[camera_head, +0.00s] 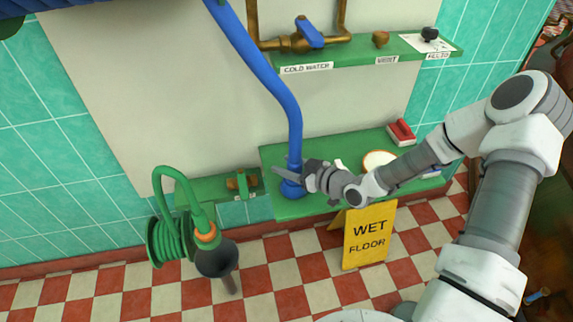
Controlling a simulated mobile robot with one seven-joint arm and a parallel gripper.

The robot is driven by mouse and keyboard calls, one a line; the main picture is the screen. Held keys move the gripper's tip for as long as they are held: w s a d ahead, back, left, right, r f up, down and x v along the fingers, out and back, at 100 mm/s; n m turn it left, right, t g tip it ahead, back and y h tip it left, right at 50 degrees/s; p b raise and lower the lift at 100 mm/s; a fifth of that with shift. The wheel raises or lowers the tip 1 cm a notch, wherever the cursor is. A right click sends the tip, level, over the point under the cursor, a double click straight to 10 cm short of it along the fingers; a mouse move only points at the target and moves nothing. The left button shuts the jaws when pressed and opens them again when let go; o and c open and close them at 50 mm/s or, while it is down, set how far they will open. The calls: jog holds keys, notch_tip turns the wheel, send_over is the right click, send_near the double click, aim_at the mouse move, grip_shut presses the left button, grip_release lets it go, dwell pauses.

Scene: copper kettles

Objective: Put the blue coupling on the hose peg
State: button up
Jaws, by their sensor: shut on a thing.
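The blue hose (272,80) hangs from the top of the view. Its lower end is the blue coupling (291,190), in front of the lower green shelf. My gripper (291,178) reaches in from the right and is shut on the blue coupling; its fingers partly hide the coupling. Which fitting is the hose peg is not plain. A brass fitting (241,182) sits on a small green ledge left of the coupling, with a small label too small to read. The coupling is apart from that fitting.
An upper green shelf holds a brass valve with a blue handle (310,32) and two knobs. A green hose reel (170,238) with a dark funnel (215,258) is at the left. A red-and-white block (401,132) lies on the lower shelf (330,150). A yellow wet-floor sign (369,235) stands below.

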jog(key=shift+f+b, duration=0.3)
jog(key=shift+f, duration=0.05)
jog(key=o, duration=1.4)
jog(key=shift+c, duration=0.2)
jog(key=p+v, duration=0.5)
jog(key=v, duration=1.2)
jog(key=shift+d+r, duration=0.15)
